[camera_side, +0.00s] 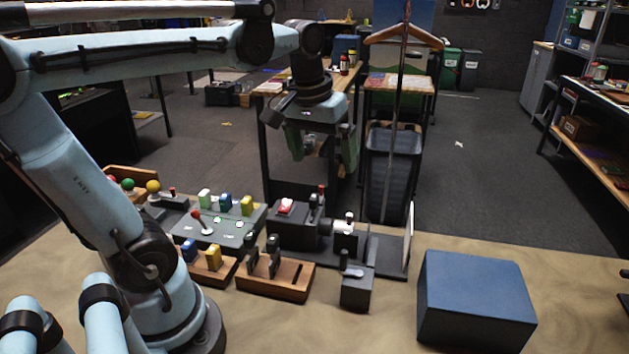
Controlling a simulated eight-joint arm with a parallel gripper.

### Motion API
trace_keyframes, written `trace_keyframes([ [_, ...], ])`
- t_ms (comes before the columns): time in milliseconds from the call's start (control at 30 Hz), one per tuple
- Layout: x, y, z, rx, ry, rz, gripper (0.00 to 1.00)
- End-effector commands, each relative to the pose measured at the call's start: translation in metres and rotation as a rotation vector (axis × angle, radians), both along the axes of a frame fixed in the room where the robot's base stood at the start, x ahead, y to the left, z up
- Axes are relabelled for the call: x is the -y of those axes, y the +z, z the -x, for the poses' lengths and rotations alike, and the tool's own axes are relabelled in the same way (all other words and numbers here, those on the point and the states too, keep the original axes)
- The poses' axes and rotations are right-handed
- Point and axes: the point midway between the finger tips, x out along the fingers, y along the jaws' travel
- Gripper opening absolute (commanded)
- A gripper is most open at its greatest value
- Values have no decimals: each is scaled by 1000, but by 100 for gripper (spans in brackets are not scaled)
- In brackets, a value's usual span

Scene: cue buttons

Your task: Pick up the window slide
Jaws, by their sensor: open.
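My gripper (322,155) hangs above the far side of the table with its fingers apart and pointing down. Nothing shows between them. I cannot tell for sure which thing is the window slide. A thin white upright panel (409,240) stands at the right end of the dark base, seen nearly edge-on. A wooden block (290,291) with a dark slot and black upright handles (273,248) sits at the front. My gripper is above and behind these things and touches none of them.
A grey panel (240,238) carries coloured switches at left. A dark box with a red button (286,206) stands beside it. A small dark box (357,290) is in front. A blue box (475,300) stands at right. The table between those two is clear.

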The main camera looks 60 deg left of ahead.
Motion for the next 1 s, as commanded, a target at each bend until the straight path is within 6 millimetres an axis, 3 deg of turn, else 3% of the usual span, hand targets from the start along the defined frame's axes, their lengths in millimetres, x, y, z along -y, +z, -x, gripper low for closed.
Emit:
trace_keyframes([
  [200,42,-45,14,229,-298,-93,100],
  [433,64,-71,23,371,-466,-158,98],
  [767,67,-74,24,393,-490,-168,48],
  [1000,66,-74,24,390,-487,-167,47],
])
